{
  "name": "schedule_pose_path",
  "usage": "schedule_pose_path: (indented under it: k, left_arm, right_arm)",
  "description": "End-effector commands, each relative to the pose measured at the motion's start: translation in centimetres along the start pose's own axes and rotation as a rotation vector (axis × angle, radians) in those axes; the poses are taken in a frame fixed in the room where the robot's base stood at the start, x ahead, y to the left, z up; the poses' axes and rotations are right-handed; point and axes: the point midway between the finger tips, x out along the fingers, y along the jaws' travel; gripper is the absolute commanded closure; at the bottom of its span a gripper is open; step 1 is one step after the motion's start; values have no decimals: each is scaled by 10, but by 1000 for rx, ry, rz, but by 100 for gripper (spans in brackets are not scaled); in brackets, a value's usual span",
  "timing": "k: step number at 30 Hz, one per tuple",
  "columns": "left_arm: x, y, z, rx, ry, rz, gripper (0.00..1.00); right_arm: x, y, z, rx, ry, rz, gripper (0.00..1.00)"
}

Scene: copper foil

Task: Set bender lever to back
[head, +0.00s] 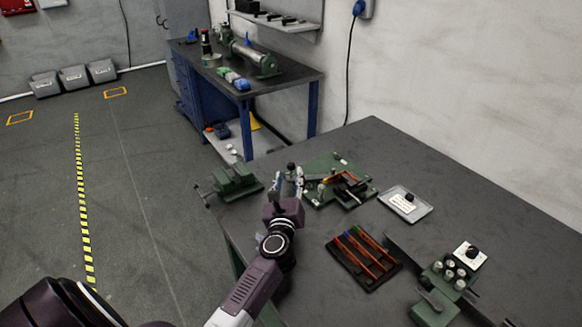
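The bender (324,192) appears to be the green-plated fixture on the dark workbench, with orange-brown and black parts on top. A dark knob (291,167) stands at its left side; it may be the lever's end, but I cannot tell for sure. My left gripper (289,181) is at the bender's left edge, with its fingers apart on either side of the space just in front of the knob. I cannot tell whether it touches the knob. The lever's shaft is partly hidden by the gripper. My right gripper is not in view.
A green vise (235,181) sits left of the gripper at the bench edge. A dark tray (390,278) with coloured strips lies in front. The bench's right rear is clear.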

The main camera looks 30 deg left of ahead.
Motion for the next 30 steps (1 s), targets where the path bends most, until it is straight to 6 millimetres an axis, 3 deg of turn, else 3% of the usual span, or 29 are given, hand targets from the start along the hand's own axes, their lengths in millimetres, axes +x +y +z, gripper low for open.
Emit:
schedule_pose_path:
  k: [3,10,22,30]
  left_arm:
    - [21,-1,2,2,-2,-1,65]
    - [50,0,1,1,-1,-1,65]
    - [59,0,0,0,1,0,65]
    - [59,0,0,0,1,0,92]
  right_arm:
    - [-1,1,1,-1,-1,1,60]
    - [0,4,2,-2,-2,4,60]
    - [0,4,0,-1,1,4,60]
    - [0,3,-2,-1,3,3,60]
